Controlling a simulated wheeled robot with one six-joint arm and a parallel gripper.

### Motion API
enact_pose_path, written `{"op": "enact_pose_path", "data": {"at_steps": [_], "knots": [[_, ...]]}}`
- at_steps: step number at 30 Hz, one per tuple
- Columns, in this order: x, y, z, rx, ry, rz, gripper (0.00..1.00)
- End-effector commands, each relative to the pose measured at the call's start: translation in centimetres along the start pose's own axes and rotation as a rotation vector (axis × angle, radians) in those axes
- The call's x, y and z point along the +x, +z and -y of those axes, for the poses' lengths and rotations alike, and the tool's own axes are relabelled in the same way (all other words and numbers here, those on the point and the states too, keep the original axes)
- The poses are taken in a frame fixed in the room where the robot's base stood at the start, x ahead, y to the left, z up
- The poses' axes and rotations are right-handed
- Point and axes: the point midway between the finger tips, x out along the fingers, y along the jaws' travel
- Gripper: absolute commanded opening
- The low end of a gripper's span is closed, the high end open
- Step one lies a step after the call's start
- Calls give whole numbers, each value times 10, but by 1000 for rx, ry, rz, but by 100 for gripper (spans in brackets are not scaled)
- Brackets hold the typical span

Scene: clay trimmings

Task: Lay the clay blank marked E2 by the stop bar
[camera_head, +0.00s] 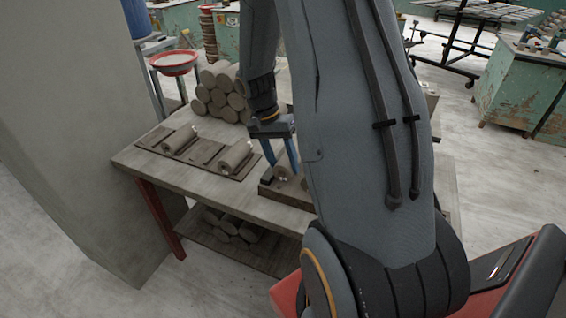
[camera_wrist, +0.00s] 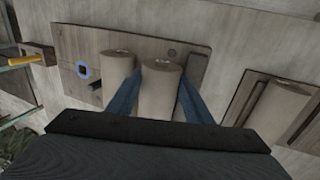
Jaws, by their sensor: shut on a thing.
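My gripper (camera_wrist: 161,74) is shut on a clay blank (camera_wrist: 160,92), a grey-brown cylinder between its blue fingers. The blank is over or on a wooden board (camera_wrist: 140,43); I cannot tell whether it touches the board. A dark raised bar (camera_wrist: 198,70), possibly the stop bar, runs along the board's right end, a small gap from the held blank. No E2 mark is readable. In the head view my gripper (camera_head: 281,155) points down at the table, and my arm hides much of the board.
Another board with clay blanks (camera_head: 236,155) and (camera_head: 180,138) lies on the left of the table (camera_head: 140,160). One blank on it also shows in the wrist view (camera_wrist: 280,108). Clay rolls (camera_head: 215,98) are stacked behind. A blue ring (camera_wrist: 83,70) marks the near board.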

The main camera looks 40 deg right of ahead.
Motion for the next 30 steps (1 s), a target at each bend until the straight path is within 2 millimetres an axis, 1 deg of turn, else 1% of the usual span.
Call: {"op": "enact_pose_path", "data": {"at_steps": [1, 30], "knots": [[7, 2, 1, -1, 2, 5, 5], [19, 2, 4, -1, 6, 10, 5]]}}
